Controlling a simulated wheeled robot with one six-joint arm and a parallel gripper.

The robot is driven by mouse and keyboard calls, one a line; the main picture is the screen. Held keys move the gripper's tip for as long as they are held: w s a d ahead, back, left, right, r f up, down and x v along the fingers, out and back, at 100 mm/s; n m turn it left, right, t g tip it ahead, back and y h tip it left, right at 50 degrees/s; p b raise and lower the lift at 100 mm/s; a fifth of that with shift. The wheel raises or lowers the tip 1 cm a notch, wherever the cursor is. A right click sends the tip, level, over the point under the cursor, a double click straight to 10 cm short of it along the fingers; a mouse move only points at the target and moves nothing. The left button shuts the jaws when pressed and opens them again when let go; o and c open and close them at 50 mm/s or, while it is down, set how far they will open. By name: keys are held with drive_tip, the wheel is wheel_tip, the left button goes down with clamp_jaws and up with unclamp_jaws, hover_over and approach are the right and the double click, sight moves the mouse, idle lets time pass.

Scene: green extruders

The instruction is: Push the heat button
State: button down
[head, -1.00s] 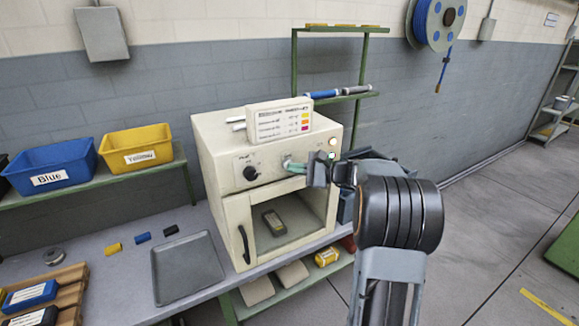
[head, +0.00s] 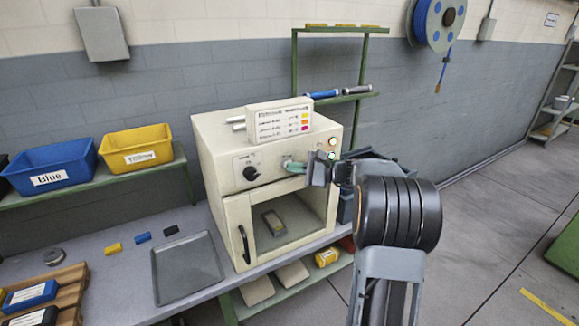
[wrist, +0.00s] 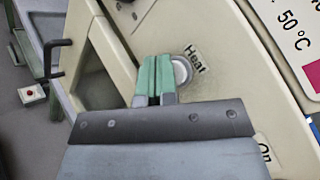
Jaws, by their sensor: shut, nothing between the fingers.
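The heat button (wrist: 182,70) is a round grey-white button beside the word "Heat" on the panel of the cream oven (head: 215,165). My gripper (wrist: 154,62) is shut and empty, its green fingertips together. In the wrist view the tips lie right next to the button, on its left, and overlap its edge; I cannot tell whether they touch or press it. In the head view my gripper (head: 290,165) is at the oven's front panel, right of the black knob (head: 251,173), and hides the button.
A lit indicator (head: 332,141) is at the panel's right. The oven chamber holds a small item (head: 274,222). A label board (head: 280,119) stands on top. A grey tray (head: 187,268) and blue (head: 55,167) and yellow (head: 138,148) bins are to the left.

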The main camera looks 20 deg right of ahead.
drive_tip(key=shift+w, duration=0.3)
drive_tip(key=shift+s, duration=0.4)
idle(0.4)
drive_tip(key=s+b, duration=0.2)
drive_tip(key=s, duration=0.4)
drive_tip(key=shift+d, duration=0.35)
